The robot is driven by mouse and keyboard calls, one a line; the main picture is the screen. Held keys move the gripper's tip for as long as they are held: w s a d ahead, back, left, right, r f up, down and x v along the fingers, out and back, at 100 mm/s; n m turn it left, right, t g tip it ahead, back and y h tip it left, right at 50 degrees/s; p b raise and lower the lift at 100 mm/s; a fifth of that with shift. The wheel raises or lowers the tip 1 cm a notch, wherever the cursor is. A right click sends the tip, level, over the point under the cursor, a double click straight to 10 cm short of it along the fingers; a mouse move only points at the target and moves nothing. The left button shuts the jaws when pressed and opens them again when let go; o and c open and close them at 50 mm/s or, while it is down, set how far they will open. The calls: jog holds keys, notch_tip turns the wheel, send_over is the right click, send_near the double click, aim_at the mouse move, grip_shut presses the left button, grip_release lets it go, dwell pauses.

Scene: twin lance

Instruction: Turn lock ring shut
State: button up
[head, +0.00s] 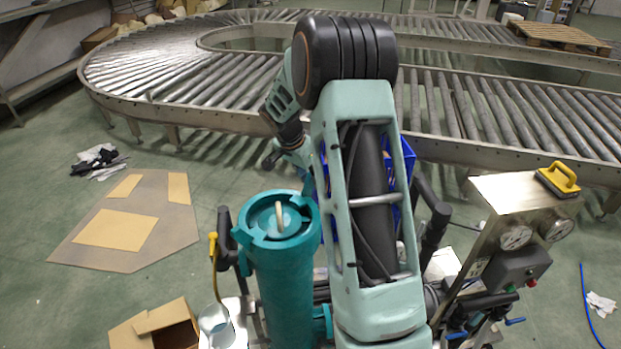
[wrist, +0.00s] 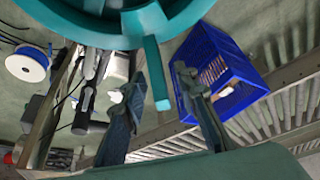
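A teal upright cylinder (head: 286,300) stands in front of me, capped by a teal lock ring (head: 254,211) with lugs on its rim. A pale peg (head: 279,216) sticks up from the lid's middle. In the wrist view the lock ring (wrist: 90,32) fills the top, and a teal bar (wrist: 154,72) juts from it. My gripper (wrist: 160,80) is open, with one finger on each side of this bar; a gap shows on the right, and contact on the left is unclear. In the head view my gripper (head: 275,155) is just behind the ring, partly hidden.
A blue crate (wrist: 220,70) is behind the ring. A gauge stand (head: 520,220) with a yellow-handled tool (head: 560,179) is at right. A yellow-handled ladle (head: 214,270) stands left of the cylinder. Roller conveyors (head: 190,75) cross the back; cardboard (head: 120,225) lies on the left floor.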

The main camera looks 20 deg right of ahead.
jog(key=shift+c, duration=0.5)
grip_shut()
jog(key=shift+s+f+b, duration=0.1)
jog(key=shift+b, duration=0.2)
jog(key=s+m+g+b, duration=0.3)
jog(key=s+m+b, duration=0.5)
jog(key=s, duration=0.1)
jog(key=shift+s+d+m+b, duration=0.15)
jog(key=shift+d+m+b, duration=0.15)
jog(key=shift+d+b, duration=0.1)
